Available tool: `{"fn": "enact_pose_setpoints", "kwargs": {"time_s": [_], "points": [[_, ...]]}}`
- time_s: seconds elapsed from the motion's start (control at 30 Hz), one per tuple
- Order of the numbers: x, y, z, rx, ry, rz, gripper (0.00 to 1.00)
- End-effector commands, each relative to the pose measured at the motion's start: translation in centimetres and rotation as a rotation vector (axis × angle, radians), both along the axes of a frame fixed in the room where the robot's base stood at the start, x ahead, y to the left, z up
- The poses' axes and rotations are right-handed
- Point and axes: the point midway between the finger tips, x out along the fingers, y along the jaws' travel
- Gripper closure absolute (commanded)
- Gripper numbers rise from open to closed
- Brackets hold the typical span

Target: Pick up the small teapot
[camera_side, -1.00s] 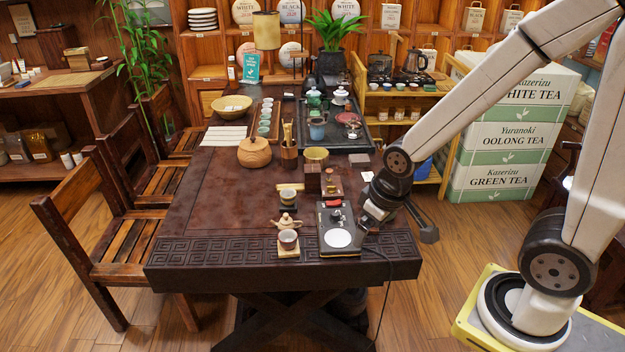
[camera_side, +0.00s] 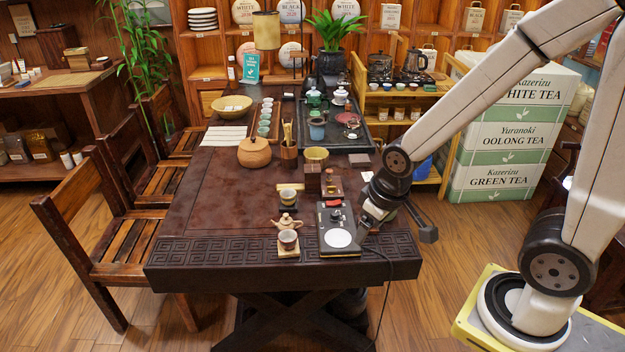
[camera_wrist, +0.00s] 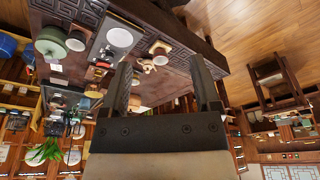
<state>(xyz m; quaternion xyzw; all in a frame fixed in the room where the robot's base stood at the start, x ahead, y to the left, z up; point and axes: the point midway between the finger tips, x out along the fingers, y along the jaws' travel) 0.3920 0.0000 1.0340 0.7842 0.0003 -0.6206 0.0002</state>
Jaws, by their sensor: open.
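The small teapot (camera_side: 287,223), tan with a lidded round body, stands upright near the front edge of the dark table (camera_side: 215,215). A small cup (camera_side: 288,239) on a pale square coaster is just in front of it. My gripper (camera_side: 367,222) is to the right of the teapot, beside the black scale (camera_side: 338,228), and clear of the teapot. In the wrist view my gripper (camera_wrist: 160,63) has its two fingers spread wide and empty. The teapot (camera_wrist: 147,65) shows between the fingertips, farther off, near the left one.
The scale with its white disc lies between my gripper and the teapot. Another cup (camera_side: 288,195) stands behind the teapot. Wooden blocks (camera_side: 313,178) and a brown jar (camera_side: 254,152) are farther back. The table left of the teapot is clear.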

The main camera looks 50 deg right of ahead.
Motion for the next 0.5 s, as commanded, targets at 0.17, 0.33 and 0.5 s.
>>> {"fn": "enact_pose_setpoints", "kwargs": {"time_s": [0.17, 0.33, 0.5], "points": [[1.2, -0.1, -0.1, 0.003, -0.001, 0.006, 0.20], [4.1, -0.4, -0.3, 0.007, -0.007, 0.027, 0.20], [8.4, -1.1, -1.1, 0.013, -0.018, 0.061, 0.20]]}}
